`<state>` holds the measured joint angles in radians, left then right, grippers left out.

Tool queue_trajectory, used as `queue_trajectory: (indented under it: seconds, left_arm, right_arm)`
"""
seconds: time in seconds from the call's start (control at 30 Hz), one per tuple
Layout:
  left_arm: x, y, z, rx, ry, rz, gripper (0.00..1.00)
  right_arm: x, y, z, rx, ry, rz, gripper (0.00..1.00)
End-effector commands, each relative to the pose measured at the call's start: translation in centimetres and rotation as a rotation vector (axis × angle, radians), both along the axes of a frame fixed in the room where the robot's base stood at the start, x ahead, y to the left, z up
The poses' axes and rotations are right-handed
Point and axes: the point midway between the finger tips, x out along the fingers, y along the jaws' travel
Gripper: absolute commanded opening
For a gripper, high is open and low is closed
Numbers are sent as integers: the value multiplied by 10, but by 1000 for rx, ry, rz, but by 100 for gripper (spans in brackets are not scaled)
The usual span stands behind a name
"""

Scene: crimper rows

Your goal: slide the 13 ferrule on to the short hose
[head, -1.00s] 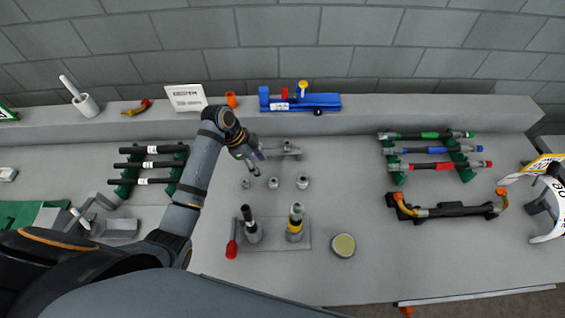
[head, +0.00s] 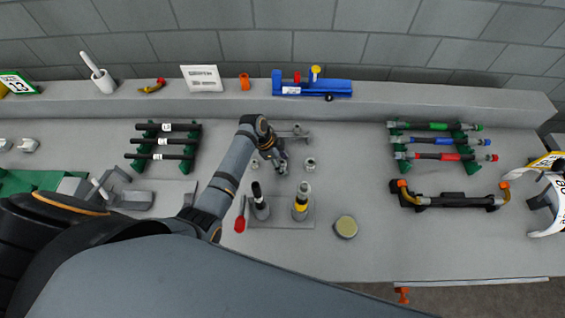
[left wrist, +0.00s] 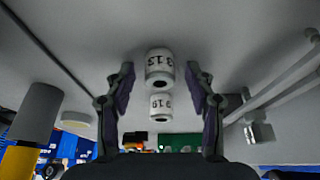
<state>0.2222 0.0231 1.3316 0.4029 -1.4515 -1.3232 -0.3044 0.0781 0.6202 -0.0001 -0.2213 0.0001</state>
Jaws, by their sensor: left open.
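My left gripper (head: 275,158) is open and low over the row of ferrules. In the left wrist view its fingers (left wrist: 160,75) stand apart, one on each side of the white 13 ferrule (left wrist: 159,62); I cannot tell whether they touch it. A second ferrule (left wrist: 160,105), apparently marked 19, shows between the fingers nearer the palm. Another grey ferrule (head: 310,164) stands to the right in the head view. A black upright piece (head: 257,190) and a grey one with a yellow band (head: 301,200) stand on a plate; I cannot tell which, if either, is the short hose. My right gripper is out of view.
Black hoses lie on a green rack (head: 151,131) at left. Coloured hoses lie on another green rack (head: 396,140) at right. A round tin (head: 346,227) and a red-handled tool (head: 240,220) lie near the plate. A blue tool (head: 320,87) sits on the back ledge.

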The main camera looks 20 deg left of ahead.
Motion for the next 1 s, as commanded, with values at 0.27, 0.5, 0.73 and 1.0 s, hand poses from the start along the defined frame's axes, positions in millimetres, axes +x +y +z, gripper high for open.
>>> queue_trajectory:
  seconds: [0.27,0.5,0.73,1.0]
  left_arm:
    - [0,0,-1,1,0,0,42]
    - [0,0,0,1,0,0,10]
    - [0,0,0,1,0,1,0]
    - [1,1,26,1,-6,0,0]
  right_arm:
    - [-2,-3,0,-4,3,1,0]
    - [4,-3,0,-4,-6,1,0]
    - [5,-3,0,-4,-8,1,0]
    - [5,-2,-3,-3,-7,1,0]
